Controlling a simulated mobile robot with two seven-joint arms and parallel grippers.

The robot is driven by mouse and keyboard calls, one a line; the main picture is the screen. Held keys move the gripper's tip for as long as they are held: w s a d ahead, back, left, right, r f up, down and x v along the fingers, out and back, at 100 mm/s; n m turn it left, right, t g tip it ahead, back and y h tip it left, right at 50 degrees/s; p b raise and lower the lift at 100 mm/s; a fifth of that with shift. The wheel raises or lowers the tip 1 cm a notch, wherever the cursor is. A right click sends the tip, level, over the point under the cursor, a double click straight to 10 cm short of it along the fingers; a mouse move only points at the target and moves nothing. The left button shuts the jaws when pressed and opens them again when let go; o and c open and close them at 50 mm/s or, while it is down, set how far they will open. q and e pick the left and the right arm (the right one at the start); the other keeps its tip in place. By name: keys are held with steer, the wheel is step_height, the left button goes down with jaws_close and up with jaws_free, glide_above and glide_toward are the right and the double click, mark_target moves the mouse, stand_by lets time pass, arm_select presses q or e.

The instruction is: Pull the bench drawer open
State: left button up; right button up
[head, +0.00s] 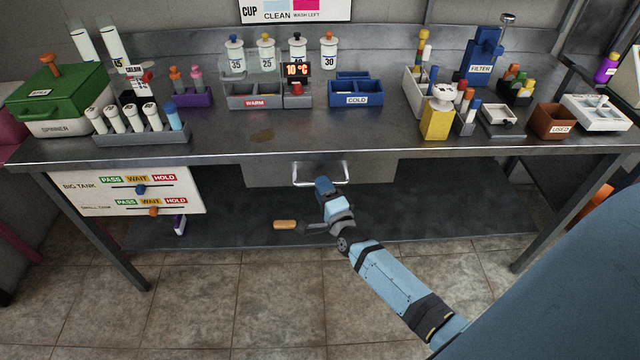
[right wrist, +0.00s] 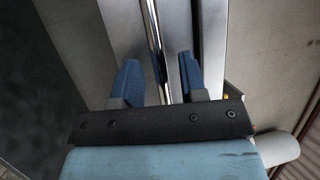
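The bench drawer (head: 270,172) is a grey metal front under the middle of the bench top. It looks flush with the bench. Its bar handle (head: 338,164) is bright metal. My right gripper (head: 323,184) is at the handle's lower edge in the head view. In the right wrist view the handle bar (right wrist: 154,40) runs between the two blue fingers (right wrist: 158,72), which stand apart with visible gaps beside the bar. The drawer's inside is hidden. My left gripper is not in view.
The bench top (head: 290,137) carries a green spinner box (head: 60,95), tube racks, a warm tray (head: 255,100), a blue cold tray (head: 356,97) and a brown used bin (head: 553,121). A sign panel (head: 125,192) hangs left of the drawer. An orange-brown object (head: 284,224) lies on the lower shelf.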

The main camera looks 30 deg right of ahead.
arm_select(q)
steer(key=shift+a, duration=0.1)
arm_select(e)
steer(key=shift+x, duration=0.85)
steer(key=shift+c, duration=0.5)
jaws_close()
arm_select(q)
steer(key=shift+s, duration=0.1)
arm_select(e)
steer(key=shift+s+a, duration=0.1)
steer(key=shift+s, duration=0.05)
